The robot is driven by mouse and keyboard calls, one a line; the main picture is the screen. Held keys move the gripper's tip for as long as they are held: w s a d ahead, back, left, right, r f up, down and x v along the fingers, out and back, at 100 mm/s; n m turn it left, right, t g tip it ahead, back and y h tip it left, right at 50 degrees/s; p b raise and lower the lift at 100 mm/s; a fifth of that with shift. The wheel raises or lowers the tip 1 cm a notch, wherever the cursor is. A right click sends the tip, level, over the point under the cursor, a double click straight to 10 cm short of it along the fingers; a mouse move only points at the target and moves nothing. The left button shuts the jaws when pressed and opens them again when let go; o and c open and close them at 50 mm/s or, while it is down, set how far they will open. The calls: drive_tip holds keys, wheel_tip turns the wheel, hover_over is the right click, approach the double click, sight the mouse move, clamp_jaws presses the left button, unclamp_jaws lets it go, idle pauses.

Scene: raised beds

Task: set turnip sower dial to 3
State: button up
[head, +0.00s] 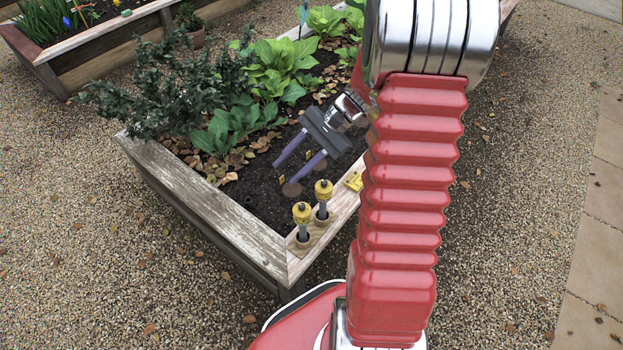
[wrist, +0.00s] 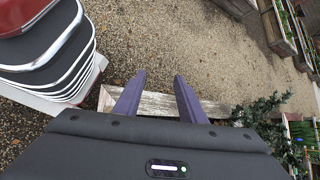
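Two yellow-topped tools with grey shafts, which look like the seed sowers, stand upright in a holder on the bed's corner rim. One (head: 302,212) is nearer the corner and the other (head: 323,190) is just to its right. I cannot tell which is the turnip one, and no dial number is readable. My gripper (head: 283,176) has two purple fingers, spread apart with nothing between them. It is over the dark soil, beyond the sowers and apart from them. In the wrist view, my open fingers (wrist: 160,75) point towards the wooden rim (wrist: 168,103); no sower shows there.
A yellow item (head: 353,181) lies on the rim right of the sowers, partly behind my arm. Small yellow tags (head: 309,155) stand in the soil. Leafy plants (head: 283,68) and a dark shrub (head: 172,85) fill the bed's back and left. Gravel (head: 130,270) surrounds the bed.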

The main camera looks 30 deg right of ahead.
drive_tip(key=w+d+f+m+t+y, duration=0.2)
drive_tip(key=d+f+m+t, duration=0.15)
drive_tip(key=d+f, duration=0.3)
drive_tip(key=m+t+h, duration=0.1)
drive_tip(key=m+t, duration=0.9)
drive_tip(key=m, duration=0.3)
approach(324, 184)
drive_tip(key=shift+w+d+f+n, duration=0.25)
drive_tip(key=shift+w+f, duration=0.15)
drive_tip(key=shift+w+a, duration=0.1)
drive_tip(key=x, duration=1.3)
drive_tip(key=shift+w, duration=0.25)
drive_tip(key=shift+a+f, duration=0.1)
drive_tip(key=shift+f, duration=0.05)
drive_tip(key=shift+c, duration=0.5)
